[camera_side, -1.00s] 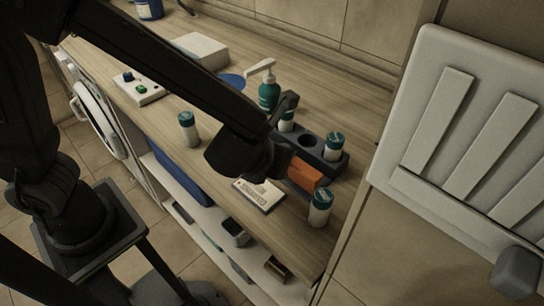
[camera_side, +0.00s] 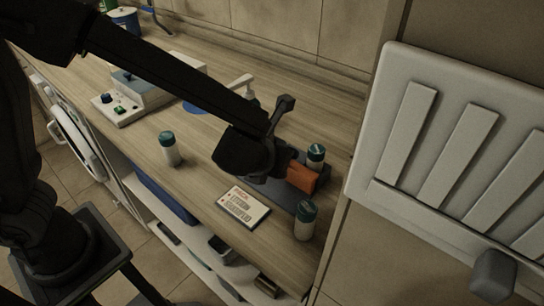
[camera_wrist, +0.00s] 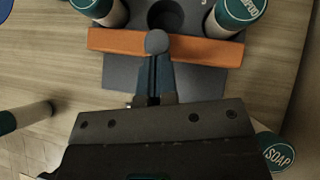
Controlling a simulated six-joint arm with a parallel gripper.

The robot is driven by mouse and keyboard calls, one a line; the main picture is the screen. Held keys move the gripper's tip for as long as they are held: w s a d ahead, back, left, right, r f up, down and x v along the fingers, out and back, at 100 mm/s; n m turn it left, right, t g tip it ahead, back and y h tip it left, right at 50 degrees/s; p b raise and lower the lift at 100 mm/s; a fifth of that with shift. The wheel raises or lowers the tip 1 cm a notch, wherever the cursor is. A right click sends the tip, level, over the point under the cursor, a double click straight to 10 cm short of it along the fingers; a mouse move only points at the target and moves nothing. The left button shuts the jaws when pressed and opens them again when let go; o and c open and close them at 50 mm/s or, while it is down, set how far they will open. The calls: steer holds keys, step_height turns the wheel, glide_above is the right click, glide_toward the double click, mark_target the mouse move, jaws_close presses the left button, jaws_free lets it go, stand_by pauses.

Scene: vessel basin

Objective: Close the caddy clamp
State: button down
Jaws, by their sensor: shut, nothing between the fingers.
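The dark grey caddy (camera_wrist: 120,72) stands at the right end of the wooden counter, with an orange bar (camera_wrist: 205,50) along its near side. The bar also shows in the side view (camera_side: 303,177). A dark lever (camera_side: 284,106) with a thick end rises above the caddy, beside my wrist. In the wrist view a round grey knob (camera_wrist: 156,42) lies over the middle of the bar. My gripper (camera_wrist: 155,62) is shut and empty, its tips right at the knob; I cannot tell whether they touch. My wrist hides much of the caddy in the side view.
A teal-capped bottle (camera_side: 316,155) stands in the caddy. Another (camera_side: 305,220) stands at its near right, and one (camera_side: 170,149) stands alone to the left. A label card (camera_side: 243,206) lies in front. A white device (camera_side: 125,108) is further left.

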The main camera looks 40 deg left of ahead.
steer(key=s, duration=0.1)
steer(key=s+d, duration=0.1)
steer(key=s, duration=0.1)
steer(key=s+r, duration=0.1)
steer(key=shift+s+d, duration=0.25)
steer(key=shift+s, duration=0.05)
steer(key=v, duration=0.8)
steer(key=s+a+r+n+g, duration=0.1)
steer(key=s+a+n, duration=0.1)
steer(key=a+n, duration=0.4)
steer(key=s+a+r+n+g+h, duration=0.1)
steer(key=a+n, duration=0.5)
steer(key=n, duration=1)
steer(key=s+a+r+n+g+h, duration=0.1)
steer(key=s+a+r+n, duration=0.2)
steer(key=n, duration=0.8)
steer(key=shift+s+a, duration=1.1)
steer(key=shift+a, duration=0.5)
